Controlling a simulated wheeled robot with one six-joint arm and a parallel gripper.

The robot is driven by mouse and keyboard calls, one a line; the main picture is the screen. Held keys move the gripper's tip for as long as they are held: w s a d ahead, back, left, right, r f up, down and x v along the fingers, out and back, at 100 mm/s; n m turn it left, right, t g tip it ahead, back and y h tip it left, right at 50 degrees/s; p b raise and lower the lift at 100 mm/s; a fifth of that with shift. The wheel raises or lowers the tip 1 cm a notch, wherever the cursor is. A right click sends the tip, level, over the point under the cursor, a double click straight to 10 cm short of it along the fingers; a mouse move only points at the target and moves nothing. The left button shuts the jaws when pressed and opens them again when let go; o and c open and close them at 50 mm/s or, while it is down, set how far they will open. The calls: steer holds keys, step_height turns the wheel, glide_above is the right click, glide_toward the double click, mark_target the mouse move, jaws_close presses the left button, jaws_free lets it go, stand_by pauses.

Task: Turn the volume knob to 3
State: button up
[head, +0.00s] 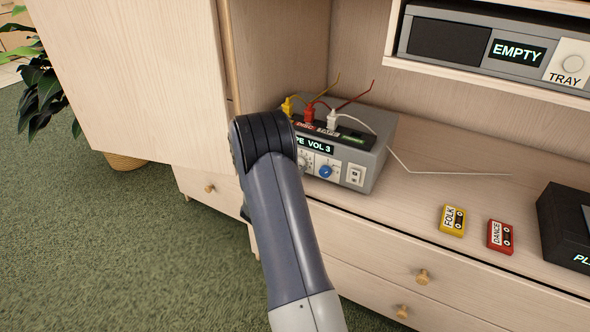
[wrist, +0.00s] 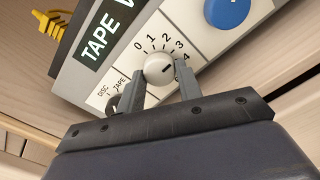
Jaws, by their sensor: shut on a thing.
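The grey amplifier (head: 375,160) stands on the cabinet top, and its display (head: 315,145) reads "PE VOL 3", the left part hidden by my arm. In the wrist view the white volume knob (wrist: 157,67) sits under a scale from 0 to 4. A short dark mark on the knob slants toward the upper right, around the 3 to 4 side. My gripper (wrist: 161,76) has one finger on each side of the knob and is shut on it. In the head view my arm hides the gripper.
A blue knob (head: 325,171) and a white switch (head: 355,174) are right of the volume knob. A selector marked DISC and TAPE (wrist: 112,102) is close to the left finger. Plugs and cables top the amplifier. Yellow (head: 453,220) and red (head: 500,237) cassettes lie right. An open door (head: 140,80) stands left.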

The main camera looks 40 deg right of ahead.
steer(key=o, duration=1)
steer(key=shift+c, duration=0.2)
steer(key=p+v, duration=0.1)
steer(key=v, duration=1)
steer(key=shift+d, duration=0.15)
steer(key=b+x, duration=0.1)
steer(key=x, duration=0.9)
steer(key=shift+w+d, duration=0.2)
steer(key=shift+d, duration=0.1)
steer(key=shift+a, duration=0.1)
